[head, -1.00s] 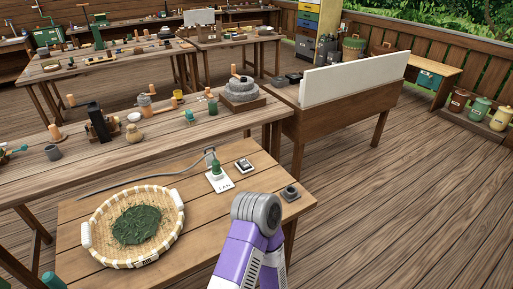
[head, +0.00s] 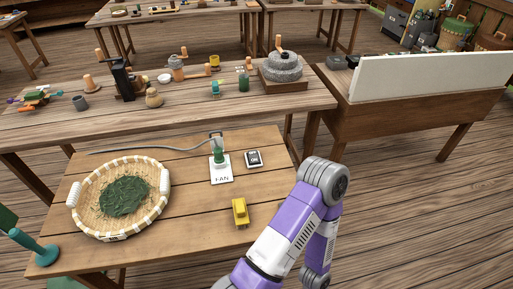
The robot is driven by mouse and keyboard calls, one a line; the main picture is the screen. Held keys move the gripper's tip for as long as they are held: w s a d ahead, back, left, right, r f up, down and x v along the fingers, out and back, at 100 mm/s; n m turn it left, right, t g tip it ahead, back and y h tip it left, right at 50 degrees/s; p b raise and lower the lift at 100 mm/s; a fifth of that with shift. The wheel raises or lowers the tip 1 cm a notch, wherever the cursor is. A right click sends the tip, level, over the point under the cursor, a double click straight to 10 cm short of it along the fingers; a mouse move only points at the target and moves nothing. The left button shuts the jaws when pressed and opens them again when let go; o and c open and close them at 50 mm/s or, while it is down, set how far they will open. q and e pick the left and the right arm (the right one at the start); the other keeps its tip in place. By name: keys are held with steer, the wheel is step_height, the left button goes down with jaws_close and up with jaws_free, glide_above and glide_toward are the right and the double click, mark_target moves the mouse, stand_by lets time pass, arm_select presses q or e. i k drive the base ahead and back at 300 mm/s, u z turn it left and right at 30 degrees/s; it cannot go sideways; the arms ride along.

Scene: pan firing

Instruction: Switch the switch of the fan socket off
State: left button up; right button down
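The fan socket (head: 221,175) is a white plate marked FAN on the near wooden table, with a green plug (head: 219,155) upright in it and a grey cable running left from it. Just right of it lies a small black-and-white switch (head: 253,158) with OFF and ON lettering; which way it is set is too small to tell. My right arm, purple and white, rises at the lower right with its elbow bent, right of the switch and apart from it. Its gripper is outside the picture. My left gripper is not in view.
A woven basket (head: 78,191) with dark green leaves (head: 124,197) sits on the table's left. A longer bench (head: 210,112) with a stone mill (head: 283,68) is behind.

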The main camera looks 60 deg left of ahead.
mark_target(253, 156)
steer(key=u, duration=2.95)
